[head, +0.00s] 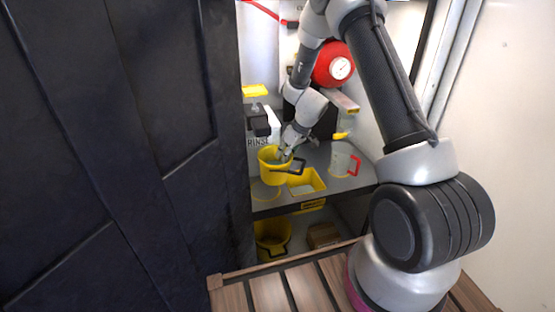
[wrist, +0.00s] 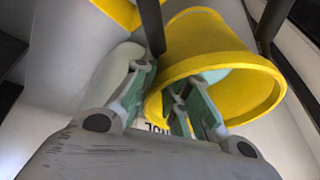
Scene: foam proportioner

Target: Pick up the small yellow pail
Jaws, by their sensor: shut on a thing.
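The small yellow pail (head: 270,168) stands out at the left part of the grey counter in the head view, with a dark handle at its right side. My gripper (head: 286,155) reaches down to its rim. In the wrist view the yellow pail (wrist: 215,50) fills the upper right. My gripper (wrist: 165,95) has one finger outside the pail and the other inside it, shut on the wall. I cannot tell whether the pail's base touches the counter.
A clear jug with a red handle (head: 344,160) stands right on the counter (head: 325,183). A larger yellow bucket (head: 272,238) sits below. A dark door (head: 120,150) bounds the left.

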